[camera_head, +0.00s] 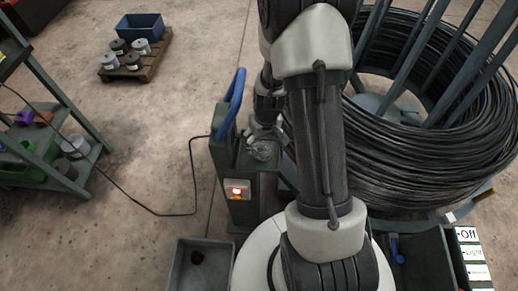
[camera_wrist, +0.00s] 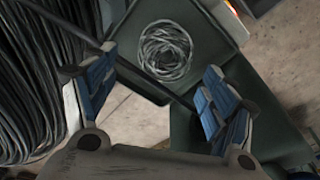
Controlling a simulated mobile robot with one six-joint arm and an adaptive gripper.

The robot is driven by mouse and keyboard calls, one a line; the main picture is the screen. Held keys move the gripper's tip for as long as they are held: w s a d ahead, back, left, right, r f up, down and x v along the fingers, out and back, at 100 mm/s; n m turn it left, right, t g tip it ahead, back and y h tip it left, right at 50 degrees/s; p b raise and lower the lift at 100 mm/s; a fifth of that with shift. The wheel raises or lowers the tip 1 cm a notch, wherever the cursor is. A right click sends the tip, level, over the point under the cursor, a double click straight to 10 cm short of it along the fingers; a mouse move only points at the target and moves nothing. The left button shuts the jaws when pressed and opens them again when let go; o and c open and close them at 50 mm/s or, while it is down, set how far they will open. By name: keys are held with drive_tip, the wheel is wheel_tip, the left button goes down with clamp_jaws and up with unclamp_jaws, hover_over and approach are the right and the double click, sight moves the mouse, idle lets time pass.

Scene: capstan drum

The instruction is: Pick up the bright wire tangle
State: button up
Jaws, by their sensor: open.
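The bright wire tangle (camera_wrist: 165,50) is a loose silvery ball of thin wire. It lies on the flat dark green top (camera_wrist: 205,40) of a small stand in the wrist view. In the head view the tangle (camera_head: 262,150) shows on the stand's ledge, left of my arm. My gripper (camera_wrist: 150,90) is open and empty, with blue ribbed pads on its two fingers. The tangle lies beyond the fingertips, between their lines in the picture, and apart from both.
A large coil of black wire (camera_head: 430,165) on a drum stands right of the arm. The stand has a blue handle (camera_head: 231,103) and a lit red button (camera_head: 237,190). A grey bin (camera_head: 182,272) with a dark lump is below. Shelves (camera_head: 50,140) stand left; floor between is open, crossed by a cable.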

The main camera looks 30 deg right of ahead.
sight(260, 146)
drive_tip(key=f, duration=0.1)
drive_tip(key=f+b, duration=0.1)
drive_tip(key=f, duration=0.2)
drive_tip(key=shift+a+f+b, duration=0.1)
drive_tip(key=shift+a+b, duration=0.25)
drive_tip(key=shift+b, duration=0.05)
drive_tip(key=shift+w+f, duration=0.1)
drive_tip(key=shift+f, duration=0.15)
drive_tip(key=shift+r, duration=0.1)
drive_tip(key=shift+c, duration=0.3)
drive_tip(key=c, duration=1.1)
